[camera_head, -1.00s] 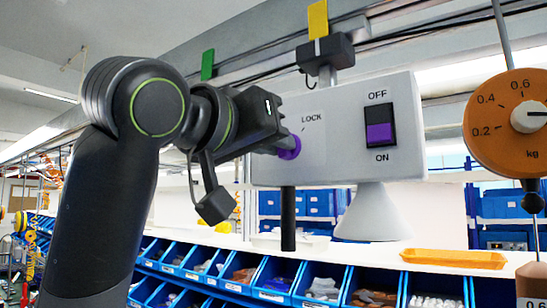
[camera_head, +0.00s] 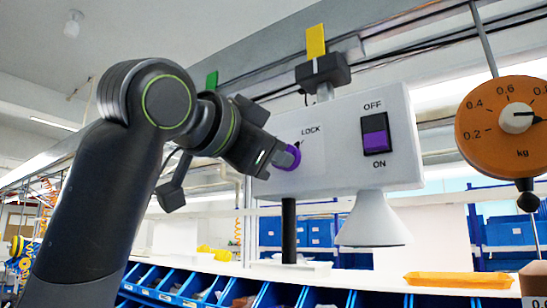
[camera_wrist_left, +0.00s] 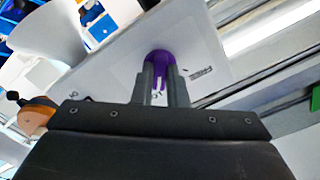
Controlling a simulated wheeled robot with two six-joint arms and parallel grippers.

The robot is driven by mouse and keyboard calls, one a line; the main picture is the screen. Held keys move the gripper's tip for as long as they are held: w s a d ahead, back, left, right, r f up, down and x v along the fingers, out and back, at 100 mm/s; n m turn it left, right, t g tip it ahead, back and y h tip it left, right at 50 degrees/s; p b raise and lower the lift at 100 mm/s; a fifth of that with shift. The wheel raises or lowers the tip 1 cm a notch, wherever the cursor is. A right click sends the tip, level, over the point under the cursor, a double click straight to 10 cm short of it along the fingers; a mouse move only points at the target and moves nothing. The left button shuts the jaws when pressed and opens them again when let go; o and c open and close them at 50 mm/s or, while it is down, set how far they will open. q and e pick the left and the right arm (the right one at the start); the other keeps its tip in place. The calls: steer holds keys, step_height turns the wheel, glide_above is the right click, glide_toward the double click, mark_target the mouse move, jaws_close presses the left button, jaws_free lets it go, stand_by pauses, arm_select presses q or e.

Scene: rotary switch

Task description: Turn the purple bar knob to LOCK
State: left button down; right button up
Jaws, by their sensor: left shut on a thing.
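The purple bar knob (camera_head: 293,157) sits on the front of a white box (camera_head: 335,160), below and left of the printed word LOCK (camera_head: 311,130). My left gripper (camera_head: 284,158) is shut on the knob and hides much of it. In the left wrist view, the purple knob (camera_wrist_left: 160,58) shows between and beyond the two grey fingers (camera_wrist_left: 160,78). The word FREE (camera_wrist_left: 203,73) is printed beside it, and part of another label shows between the fingers. I cannot tell exactly where the knob points. My right gripper is not in view.
A purple rocker switch (camera_head: 376,134) marked OFF and ON is right of the knob. A white cone (camera_head: 373,220) hangs under the box. An orange dial (camera_head: 505,118) hangs at the right. Blue bins (camera_head: 197,290) and an orange tray (camera_head: 458,280) stand lower down.

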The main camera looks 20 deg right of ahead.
arm_select(q)
steer(key=shift+f+m, duration=0.1)
steer(key=shift+m, duration=0.5)
steer(key=c, duration=1.4)
jaws_free()
steer(key=shift+c, duration=0.2)
steer(key=b+v, duration=0.7)
steer(key=v, duration=1)
steer(key=shift+a, duration=0.2)
